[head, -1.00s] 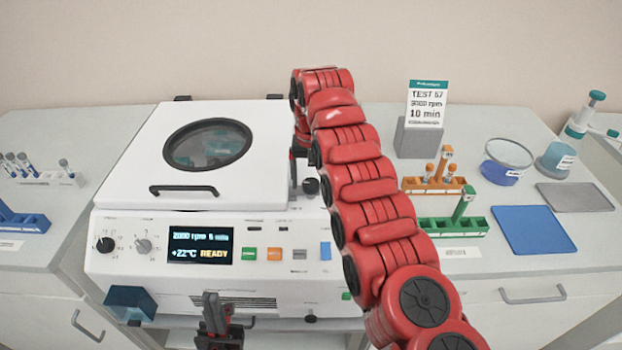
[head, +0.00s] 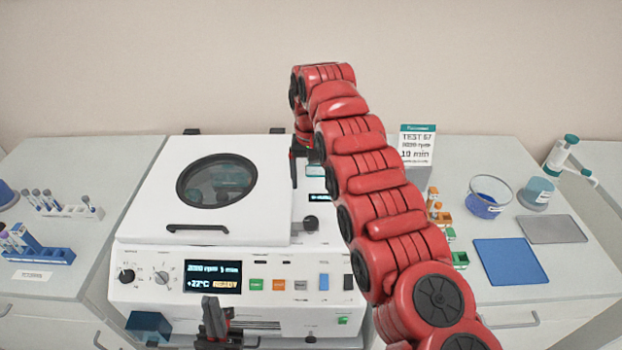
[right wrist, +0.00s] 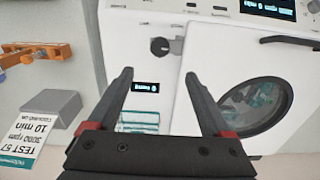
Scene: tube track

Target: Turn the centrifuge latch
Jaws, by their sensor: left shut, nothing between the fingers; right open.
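The white centrifuge (head: 140,290) stands in the middle with its lid (head: 150,205) down. A dark round latch knob (head: 310,223) sits on its top, right of the lid. The knob also shows in the right wrist view (right wrist: 160,46), beyond my right fingertips, with a short stub to one side. My right gripper (right wrist: 158,75) is open and empty, with its fingers apart and not touching the knob. In the head view my red arm hides most of that gripper. My left gripper (head: 213,312) is shut and empty in front of the centrifuge's front panel.
The lid has a black handle (head: 200,228) and a round window (head: 217,181). A test sign (head: 417,145), partly hidden tube racks, a blue mat (head: 510,261) and a grey mat (head: 552,229) are to the right.

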